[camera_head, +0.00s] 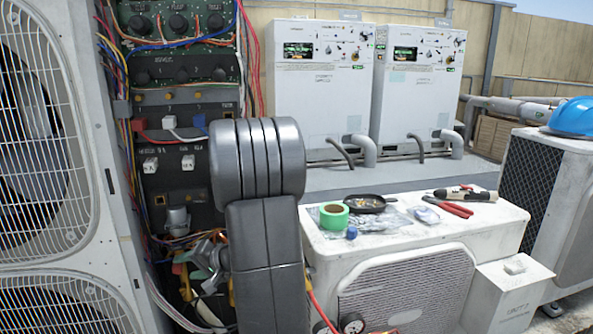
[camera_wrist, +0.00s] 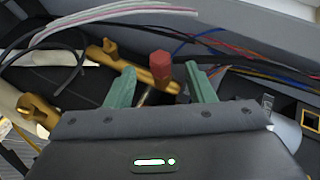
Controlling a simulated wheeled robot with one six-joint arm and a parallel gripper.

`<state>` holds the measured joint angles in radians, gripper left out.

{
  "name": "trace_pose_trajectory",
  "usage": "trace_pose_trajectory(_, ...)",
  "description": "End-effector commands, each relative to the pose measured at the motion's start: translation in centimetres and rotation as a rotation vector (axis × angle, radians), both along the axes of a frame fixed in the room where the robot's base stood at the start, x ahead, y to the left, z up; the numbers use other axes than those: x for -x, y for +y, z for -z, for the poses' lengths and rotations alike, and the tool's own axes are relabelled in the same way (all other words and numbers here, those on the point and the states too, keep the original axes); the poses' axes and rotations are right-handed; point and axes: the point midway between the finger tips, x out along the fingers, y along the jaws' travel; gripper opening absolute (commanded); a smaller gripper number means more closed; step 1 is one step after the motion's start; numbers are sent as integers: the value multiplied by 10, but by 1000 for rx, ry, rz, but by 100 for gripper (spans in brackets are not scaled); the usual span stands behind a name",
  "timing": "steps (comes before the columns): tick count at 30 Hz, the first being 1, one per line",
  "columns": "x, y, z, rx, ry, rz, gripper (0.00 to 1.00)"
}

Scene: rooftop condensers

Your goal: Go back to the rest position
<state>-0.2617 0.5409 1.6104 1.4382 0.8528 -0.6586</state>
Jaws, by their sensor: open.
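My gripper (camera_wrist: 161,80) shows in the wrist view with its two teal fingers spread apart. A brass valve fitting (camera_wrist: 133,66) with a red hexagonal cap (camera_wrist: 161,64) lies between and beyond the fingers. The fingers stand to either side of the cap, and I cannot tell if either touches it. In the head view my grey arm stands in front of the open electrical panel (camera_head: 183,103) and hides part of it. The gripper end is low beside the panel's bottom, among pipes and wires, mostly hidden there.
Wires (camera_head: 122,90) hang along the panel's left edge. A fan condenser (camera_head: 52,170) stands close at left. A blue helmet (camera_head: 574,117) rests further right.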

Motion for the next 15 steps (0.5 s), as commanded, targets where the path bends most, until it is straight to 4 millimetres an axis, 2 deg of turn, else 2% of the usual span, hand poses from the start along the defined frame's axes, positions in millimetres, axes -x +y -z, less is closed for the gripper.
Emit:
trace_pose_trajectory(12, 24, -73, -39, 0, -2, 5, 49)
trace_pose_trajectory(15, 19, -53, -26, 0, 3, -5, 49)
